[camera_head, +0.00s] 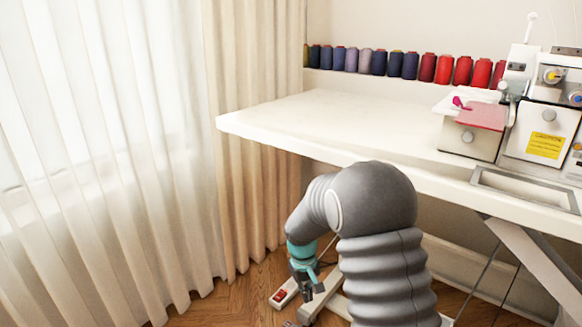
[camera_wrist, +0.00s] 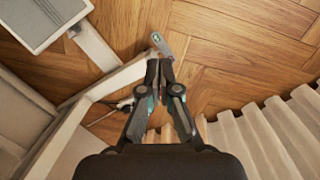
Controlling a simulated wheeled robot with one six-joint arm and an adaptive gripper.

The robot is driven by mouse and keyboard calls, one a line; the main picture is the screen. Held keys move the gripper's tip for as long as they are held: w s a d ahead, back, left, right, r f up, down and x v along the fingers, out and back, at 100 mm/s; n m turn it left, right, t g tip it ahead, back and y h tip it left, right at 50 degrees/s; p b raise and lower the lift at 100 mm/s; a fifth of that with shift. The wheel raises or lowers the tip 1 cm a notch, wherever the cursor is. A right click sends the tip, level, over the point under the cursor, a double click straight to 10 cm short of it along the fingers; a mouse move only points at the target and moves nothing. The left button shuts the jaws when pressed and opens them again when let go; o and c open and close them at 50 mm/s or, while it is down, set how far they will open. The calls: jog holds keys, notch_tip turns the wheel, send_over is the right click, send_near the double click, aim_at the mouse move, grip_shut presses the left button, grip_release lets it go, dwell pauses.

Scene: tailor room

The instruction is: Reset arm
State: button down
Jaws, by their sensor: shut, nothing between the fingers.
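My arm (camera_head: 375,200) stands in front of the table in the head view, bent over to the left with its end pointing down. My gripper (camera_head: 308,285) hangs low, below the tabletop and left of my arm's column. In the wrist view my gripper (camera_wrist: 159,62) points at the floor with its fingertips together and nothing held between them.
Curtains (camera_head: 100,150) hang at the left.

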jog(key=s+d+r+m+t+p, duration=0.2)
jog(key=s+d+r, duration=0.3)
jog(key=s+r, duration=0.9)
jog(key=s+d+r+m+t+y+p, duration=0.1)
jog(key=s+d+r+t+p, duration=0.3)
jog(key=s+r, duration=1)
notch_tip(320, 180, up, 4)
jog(key=shift+d+r+m, duration=0.1)
jog(key=shift+d+m, duration=0.6)
jog(key=shift+d, duration=0.45)
